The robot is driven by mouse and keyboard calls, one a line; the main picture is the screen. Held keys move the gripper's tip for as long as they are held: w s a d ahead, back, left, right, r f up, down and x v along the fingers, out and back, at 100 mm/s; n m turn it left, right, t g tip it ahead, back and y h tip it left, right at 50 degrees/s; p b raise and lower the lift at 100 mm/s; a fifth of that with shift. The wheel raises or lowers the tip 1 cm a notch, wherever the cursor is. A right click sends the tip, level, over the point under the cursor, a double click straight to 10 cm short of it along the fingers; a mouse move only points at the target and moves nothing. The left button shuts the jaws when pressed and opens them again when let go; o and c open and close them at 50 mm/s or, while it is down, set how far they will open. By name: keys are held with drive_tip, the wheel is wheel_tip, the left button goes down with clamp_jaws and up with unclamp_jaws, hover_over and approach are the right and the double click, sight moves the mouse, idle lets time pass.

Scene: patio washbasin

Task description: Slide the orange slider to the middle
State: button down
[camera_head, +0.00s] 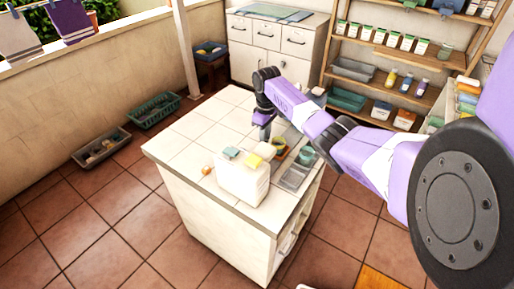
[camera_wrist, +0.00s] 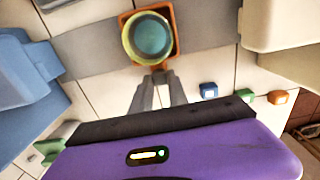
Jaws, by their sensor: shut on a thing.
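The orange slider (camera_wrist: 172,13) is a square orange piece on a grey track (camera_wrist: 215,36) in the wrist view. A round green-rimmed cup-like thing (camera_wrist: 148,38) sits over its middle and hides most of it. My gripper (camera_wrist: 159,76) has its fingertips close together at the slider's near edge, shut on it; the exact contact is hard to see. In the head view my gripper (camera_head: 264,134) points down at the white tiled counter, just left of a small orange thing (camera_head: 279,145).
Small blue (camera_wrist: 208,90), green (camera_wrist: 245,95) and orange (camera_wrist: 277,97) blocks lie to the right in the wrist view. A white box (camera_head: 243,180) stands in front of my gripper. A green cup (camera_head: 305,155) is to the right. The counter's far left is clear.

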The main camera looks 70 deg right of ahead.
drive_tip(key=shift+s+d, duration=0.2)
drive_tip(key=shift+d, duration=0.5)
drive_tip(key=c, duration=1.3)
unclamp_jaws()
wheel_tip(320, 180, up, 8)
drive_tip(key=shift+f+b, duration=0.15)
drive_tip(key=shift+b, duration=0.25)
